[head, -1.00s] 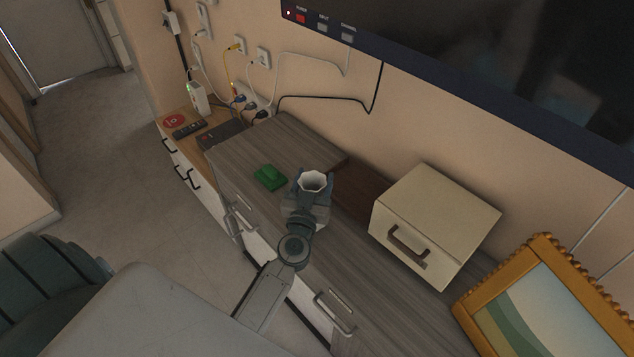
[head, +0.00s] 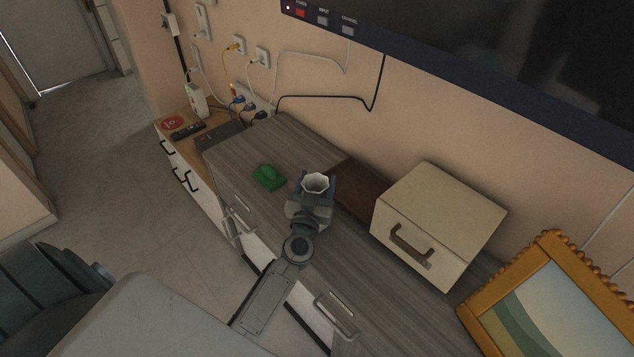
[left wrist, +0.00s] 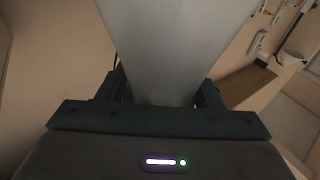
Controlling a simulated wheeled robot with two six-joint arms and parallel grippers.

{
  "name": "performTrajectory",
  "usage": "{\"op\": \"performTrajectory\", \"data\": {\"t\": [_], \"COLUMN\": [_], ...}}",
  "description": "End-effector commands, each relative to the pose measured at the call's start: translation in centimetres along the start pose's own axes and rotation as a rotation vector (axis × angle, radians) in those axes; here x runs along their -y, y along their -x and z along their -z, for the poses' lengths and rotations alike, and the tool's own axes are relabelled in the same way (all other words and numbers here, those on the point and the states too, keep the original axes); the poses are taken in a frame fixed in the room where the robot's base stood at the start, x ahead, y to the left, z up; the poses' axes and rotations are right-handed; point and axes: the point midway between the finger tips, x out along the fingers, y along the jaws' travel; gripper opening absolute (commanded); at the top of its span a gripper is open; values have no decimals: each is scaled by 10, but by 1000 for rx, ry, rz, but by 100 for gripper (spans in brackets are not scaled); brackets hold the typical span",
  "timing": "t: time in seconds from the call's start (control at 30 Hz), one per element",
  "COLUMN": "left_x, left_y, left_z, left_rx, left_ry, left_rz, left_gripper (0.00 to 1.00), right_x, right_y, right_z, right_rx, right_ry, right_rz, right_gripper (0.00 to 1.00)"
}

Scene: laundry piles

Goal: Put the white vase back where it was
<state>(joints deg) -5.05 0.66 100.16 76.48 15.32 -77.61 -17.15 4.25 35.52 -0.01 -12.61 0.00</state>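The white vase (head: 316,182) has a faceted, open rim and shows between the fingers of my left gripper (head: 315,190) in the head view. In the left wrist view the pale vase body (left wrist: 170,55) fills the space between the two dark fingers (left wrist: 163,92). The left gripper is shut on the vase. It is over the grey wood-grain cabinet top (head: 285,140), with a dark brown flat piece (head: 358,190) just to the right. I cannot tell whether the vase base touches a surface. My right gripper is not in view.
A green object (head: 268,178) lies left of the vase. A cream box with a brown handle (head: 440,220) and a gold picture frame (head: 548,300) stand to the right. A TV (head: 480,70) hangs above. A router (head: 197,100) and remote (head: 188,130) are at the far end.

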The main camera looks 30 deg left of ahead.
Motion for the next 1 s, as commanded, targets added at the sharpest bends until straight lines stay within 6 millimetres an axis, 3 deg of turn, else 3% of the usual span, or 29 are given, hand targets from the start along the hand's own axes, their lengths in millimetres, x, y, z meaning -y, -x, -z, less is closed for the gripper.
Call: {"op": "performTrajectory", "data": {"t": [0.03,0.1,0.47,1.0], "left_x": [0,0,0,0], "left_y": [0,0,2,104], "left_z": [0,0,3,-1], "left_rx": [0,0,1,2], "left_ry": [0,0,1,2], "left_rz": [0,0,0,1], "left_gripper": [70,80,80,80], "right_x": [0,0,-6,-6], "right_y": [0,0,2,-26], "right_z": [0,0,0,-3], "right_rx": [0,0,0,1], "right_ry": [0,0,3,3], "right_rz": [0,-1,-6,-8], "right_gripper": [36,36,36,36]}}
